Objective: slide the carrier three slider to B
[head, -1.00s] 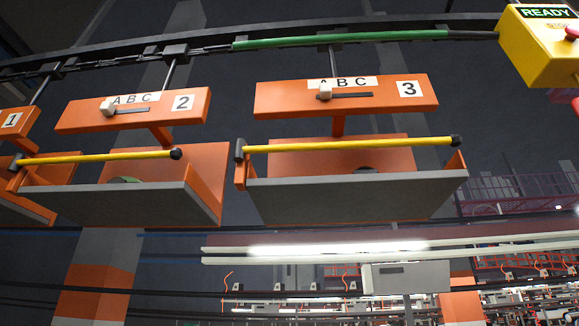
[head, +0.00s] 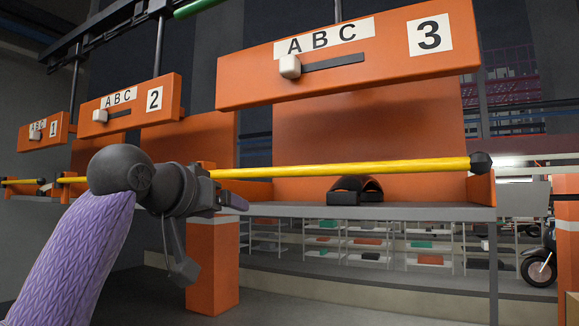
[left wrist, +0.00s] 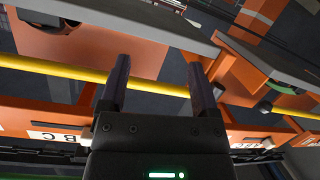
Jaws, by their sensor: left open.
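Carrier three's orange plate (head: 350,56) hangs at the upper right of the head view, with a white A B C label and the number 3. Its white slider knob (head: 290,66) stands at the left end of the dark slot (head: 340,63), under A. My left gripper (head: 236,201) is below and left of the knob, apart from it, close to the yellow bar (head: 350,168). The left wrist view shows its two dark fingers (left wrist: 158,70) spread with nothing between them. A label (left wrist: 52,137) shows there partly. My right gripper is in neither current view.
A dark rounded object (head: 355,190) sits on carrier three's grey tray (head: 400,212). Carriers two (head: 130,104) and one (head: 44,132) hang to the left. Their knobs also stand at the left. The space in front of carrier three's plate is clear.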

